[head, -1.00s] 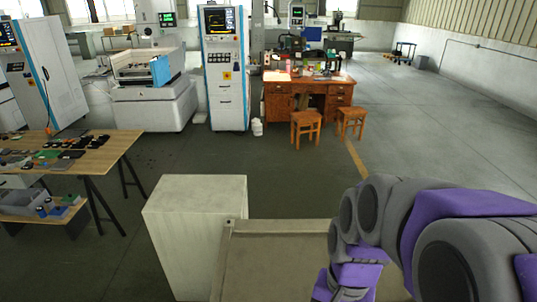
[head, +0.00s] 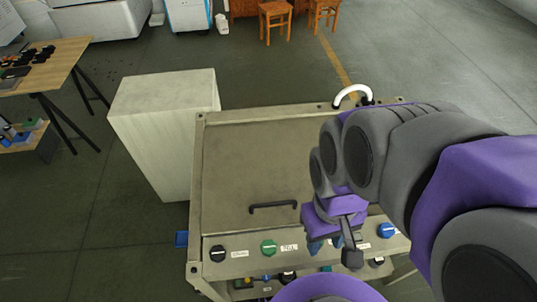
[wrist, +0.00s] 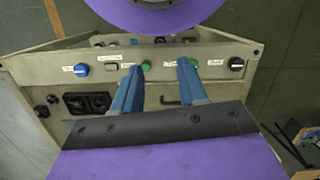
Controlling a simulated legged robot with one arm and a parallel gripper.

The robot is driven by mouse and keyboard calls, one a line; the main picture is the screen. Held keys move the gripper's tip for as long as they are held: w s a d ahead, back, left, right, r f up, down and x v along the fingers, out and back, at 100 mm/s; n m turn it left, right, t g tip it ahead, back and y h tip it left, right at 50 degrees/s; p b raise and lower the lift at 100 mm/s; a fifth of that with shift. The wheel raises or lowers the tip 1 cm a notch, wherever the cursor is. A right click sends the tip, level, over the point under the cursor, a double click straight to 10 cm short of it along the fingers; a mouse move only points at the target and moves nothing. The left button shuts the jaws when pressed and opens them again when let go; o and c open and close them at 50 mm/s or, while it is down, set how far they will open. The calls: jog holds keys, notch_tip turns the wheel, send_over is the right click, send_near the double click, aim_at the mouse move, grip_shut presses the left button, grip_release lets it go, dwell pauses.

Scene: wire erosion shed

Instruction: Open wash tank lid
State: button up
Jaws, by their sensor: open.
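The wash tank (head: 198,170) stands ahead of me, a beige metal cabinet. Its flat grey-beige lid (head: 255,160) lies closed on top. A black bar handle (head: 273,206) sits near the lid's front edge. My gripper (head: 332,244) is to the right of the handle, above the front control panel, apart from the handle. In the wrist view my gripper (wrist: 161,66) has two blue fingers spread with nothing between them. Its fingertips overlap the green knobs of the panel in that view; I cannot tell whether they touch. My arm hides the lid's right part.
The panel carries a black knob (head: 217,253), a green knob (head: 268,247) and a blue knob (head: 386,230). A white curved pipe (head: 352,93) rises at the tank's back. A pale cabinet (head: 165,130) stands left. A workbench (head: 60,62) is farther left.

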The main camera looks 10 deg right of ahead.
jog(key=w+a+n+b, duration=0.1)
jog(key=w+a+n, duration=0.2)
jog(key=w+n, duration=0.7)
jog(key=n+b, duration=0.2)
jog(key=n, duration=0.4)
send_over(273, 199)
notch_tip(273, 199, down, 6)
jog(key=r, duration=0.1)
jog(key=s+f+b, duration=0.1)
jog(key=f, duration=0.4)
jog(key=s+f+b, duration=0.1)
jog(key=f, duration=0.5)
jog(key=s+f+b, duration=0.1)
jog(key=f, duration=0.5)
jog(key=shift+s+a+f+b, duration=0.15)
jog(key=shift+a+f+b, duration=0.1)
jog(key=shift+b, duration=0.05)
grip_shut()
